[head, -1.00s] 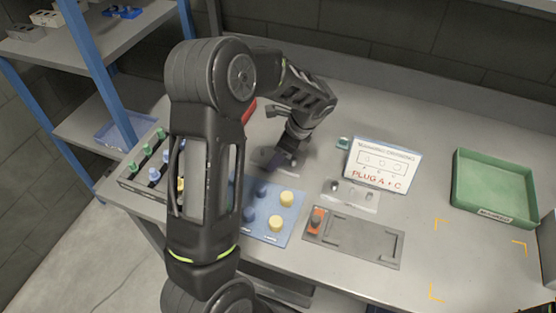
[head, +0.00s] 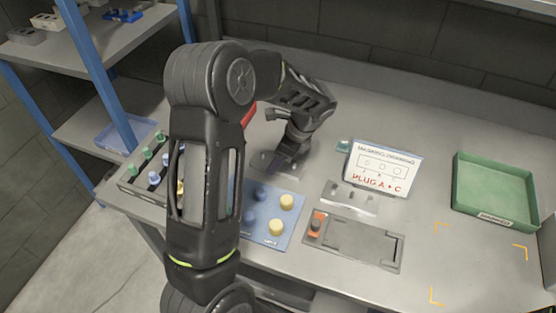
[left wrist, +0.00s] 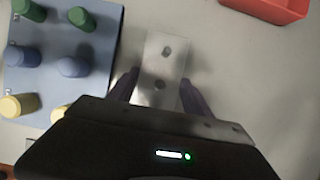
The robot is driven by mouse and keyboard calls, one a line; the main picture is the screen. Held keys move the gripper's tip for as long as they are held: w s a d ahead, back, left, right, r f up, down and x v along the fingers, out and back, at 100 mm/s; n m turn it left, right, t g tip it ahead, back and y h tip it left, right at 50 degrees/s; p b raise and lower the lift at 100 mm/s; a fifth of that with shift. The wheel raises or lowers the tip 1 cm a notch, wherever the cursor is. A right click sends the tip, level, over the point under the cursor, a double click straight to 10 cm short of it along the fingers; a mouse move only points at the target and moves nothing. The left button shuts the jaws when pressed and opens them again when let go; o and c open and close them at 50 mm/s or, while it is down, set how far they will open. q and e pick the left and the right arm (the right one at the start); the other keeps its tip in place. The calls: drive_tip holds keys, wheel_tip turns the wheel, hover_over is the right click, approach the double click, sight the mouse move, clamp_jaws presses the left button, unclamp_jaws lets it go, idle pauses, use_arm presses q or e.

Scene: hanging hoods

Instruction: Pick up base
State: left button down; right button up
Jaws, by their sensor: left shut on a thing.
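The base is a small light grey metal plate with dark holes. It shows between my left gripper's fingers in the left wrist view (left wrist: 163,70), and partly behind the gripper in the head view (head: 262,158). My left gripper (head: 285,166) reaches down to it at the table, behind the blue pegboard. In the left wrist view the two dark fingers (left wrist: 157,92) stand on either side of the plate, shut on it. The plate's near end is hidden by the gripper body. My right gripper is not in view.
A blue board (head: 270,236) with coloured pegs lies close beside the base. A sign (head: 383,165), a second grey plate with holes (head: 350,198), a grey fixture (head: 365,241) and a green tray (head: 495,188) lie to the right. A red bin (left wrist: 270,8) is nearby.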

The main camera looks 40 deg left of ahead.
use_arm(q)
wheel_tip(320, 180, up, 10)
drive_tip(key=shift+f+b, duration=0.1)
drive_tip(key=shift+b, duration=0.45)
idle(0.4)
